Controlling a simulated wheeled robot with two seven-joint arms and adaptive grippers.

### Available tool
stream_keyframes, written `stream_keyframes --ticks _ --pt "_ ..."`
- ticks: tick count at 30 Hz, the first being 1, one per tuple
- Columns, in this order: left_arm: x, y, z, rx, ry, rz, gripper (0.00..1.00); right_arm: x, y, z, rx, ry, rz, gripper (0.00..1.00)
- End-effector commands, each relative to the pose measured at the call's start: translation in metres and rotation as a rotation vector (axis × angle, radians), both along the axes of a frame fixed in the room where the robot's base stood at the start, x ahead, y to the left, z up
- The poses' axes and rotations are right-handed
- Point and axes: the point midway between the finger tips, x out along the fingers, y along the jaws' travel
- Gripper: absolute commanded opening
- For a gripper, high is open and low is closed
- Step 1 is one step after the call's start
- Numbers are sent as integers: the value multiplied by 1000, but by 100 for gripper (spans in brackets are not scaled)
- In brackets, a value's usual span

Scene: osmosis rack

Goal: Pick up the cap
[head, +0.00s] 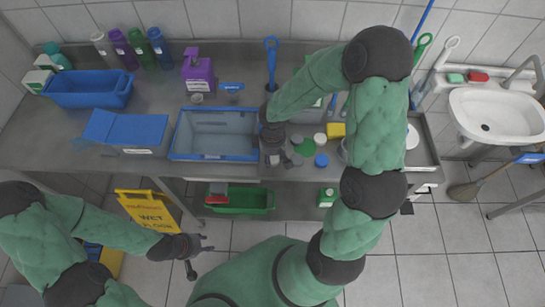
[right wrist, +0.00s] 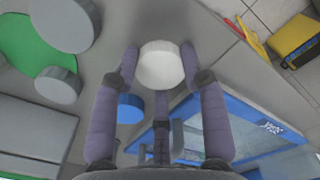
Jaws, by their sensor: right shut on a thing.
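My right gripper (right wrist: 160,62) is shut on a round whitish cap (right wrist: 161,65), held between its fingertips in the right wrist view. In the head view my right gripper (head: 277,152) is over the bench, just right of the blue-rimmed tray, and hides most of the held cap. Loose caps lie right of it: a green cap (head: 304,147), a white cap (head: 320,138) and a blue cap (head: 321,160). The blue cap also shows in the right wrist view (right wrist: 130,108). My left gripper (head: 196,252) is open and empty, low in front of the bench.
The blue-rimmed tray (head: 213,157) stands directly left of my right gripper. Farther left are a blue box (head: 126,132), a blue bin (head: 88,90) and several bottles. A purple container (head: 197,73) is behind. A yellow floor sign (head: 147,207) stands near my left arm.

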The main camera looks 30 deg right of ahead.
Motion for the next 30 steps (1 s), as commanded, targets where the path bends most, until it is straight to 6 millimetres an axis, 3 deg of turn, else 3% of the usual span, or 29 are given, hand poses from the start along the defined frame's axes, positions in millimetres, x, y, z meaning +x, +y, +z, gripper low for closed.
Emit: stream_keyframes --ticks 5,11,21,30 --pt "0 0 3 0 0 0 40 1 0 9 0 -1 0 34" --pt "0 0 12 0 0 0 40 0 0 36 -1 -3 -1 34" --pt "0 0 26 0 0 0 40 -56 13 98 0 -4 1 34" --pt "0 0 32 0 0 0 40 -110 25 119 0 -2 1 34"
